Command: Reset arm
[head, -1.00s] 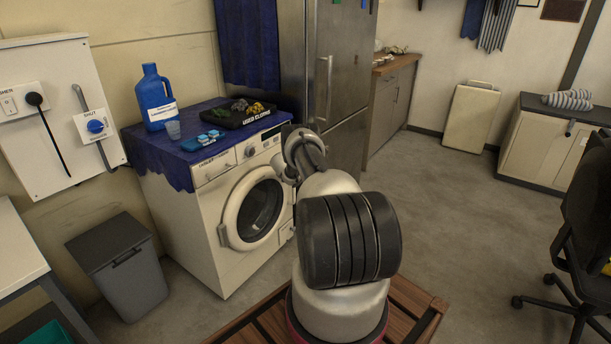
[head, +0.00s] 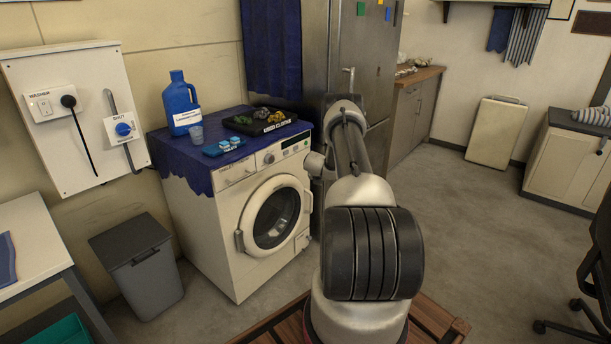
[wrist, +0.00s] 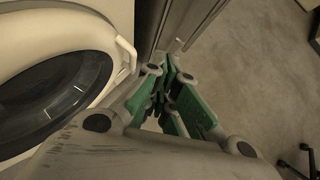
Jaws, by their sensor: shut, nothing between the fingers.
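My gripper (wrist: 168,88) shows in the wrist view with its green-padded fingers drawn together and nothing between them. It points down past the front of the washing machine, over the grey floor. In the head view my arm rises in front of me and hides the gripper. The white washing machine (head: 232,218) stands left of my arm with its round door shut; the door also fills the left of the wrist view (wrist: 60,90).
A blue jug (head: 182,103), a cup (head: 196,134), a blue tray of tablets (head: 224,147) and a black tray (head: 240,125) stand on the washer. A grey bin (head: 140,270) is at left. The fridge (head: 375,60) stands behind my arm. Floor at right (head: 470,230) is clear.

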